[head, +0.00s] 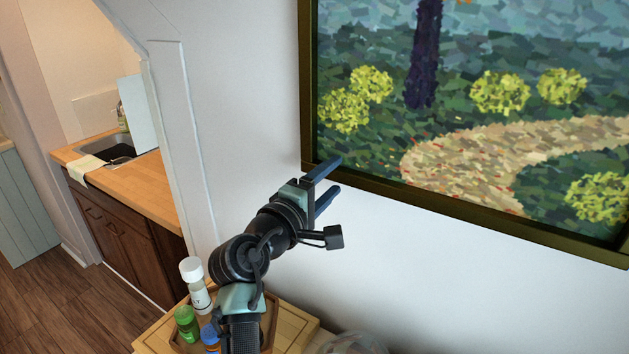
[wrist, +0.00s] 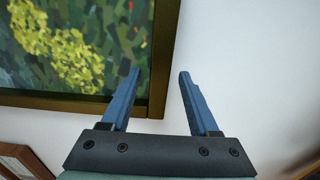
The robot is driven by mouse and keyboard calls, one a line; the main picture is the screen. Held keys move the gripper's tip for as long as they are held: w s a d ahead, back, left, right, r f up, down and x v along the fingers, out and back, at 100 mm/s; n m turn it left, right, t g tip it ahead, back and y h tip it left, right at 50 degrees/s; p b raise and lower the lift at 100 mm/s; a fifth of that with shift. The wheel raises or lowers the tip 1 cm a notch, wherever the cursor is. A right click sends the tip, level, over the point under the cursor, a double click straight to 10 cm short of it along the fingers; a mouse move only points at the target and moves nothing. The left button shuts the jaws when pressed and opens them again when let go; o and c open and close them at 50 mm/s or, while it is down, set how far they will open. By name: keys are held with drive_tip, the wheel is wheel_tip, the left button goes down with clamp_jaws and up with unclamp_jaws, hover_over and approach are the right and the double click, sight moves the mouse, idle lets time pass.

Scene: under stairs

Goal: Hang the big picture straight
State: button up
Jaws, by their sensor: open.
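The big picture (head: 480,110) hangs on the white wall at the right of the head view, a painted park path in a dark gold-brown frame. Its top and right side are out of view. Its bottom edge slopes down to the right there; I cannot tell how much is true tilt. My gripper (head: 337,174) is open and empty at the lower left corner. In the wrist view my gripper (wrist: 160,71) has one finger over the picture (wrist: 60,50) and the other over bare wall, with the frame's edge between them. I cannot tell whether they touch.
Below my arm, a wooden table (head: 160,332) holds a white-capped bottle (head: 196,285), a green bottle (head: 187,323) and a blue one (head: 210,337). A doorway at left shows a counter with a sink (head: 105,150). A brown-framed object (wrist: 20,163) shows low in the wrist view.

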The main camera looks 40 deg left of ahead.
drive_tip(key=b+v, duration=0.3)
drive_tip(key=v, duration=0.9)
drive_tip(key=shift+s+b, duration=0.3)
drive_tip(key=shift+b, duration=0.1)
drive_tip(key=shift+d, duration=0.1)
drive_tip(key=w+d+r+m+t+h, duration=0.1)
drive_tip(key=w+d+r+m+t, duration=0.15)
drive_tip(key=d+r+m, duration=0.5)
drive_tip(key=w+d+r+m+t, duration=0.2)
drive_tip(key=w+d+r+m, duration=0.2)
drive_tip(key=d+r, duration=0.55)
drive_tip(key=s+d+r+m+t+h, duration=0.1)
drive_tip(key=s+d+r+m, duration=0.3)
drive_tip(key=d, duration=0.4)
drive_tip(key=s+d+r+m+t+h, duration=0.2)
drive_tip(key=s+d+r+m+t, duration=0.1)
drive_tip(key=d, duration=0.6)
wheel_tip(320, 180, up, 4)
drive_tip(key=shift+s+f+m+t, duration=0.15)
drive_tip(key=shift+s+m+t, duration=0.25)
drive_tip(key=shift+m+t, duration=0.45)
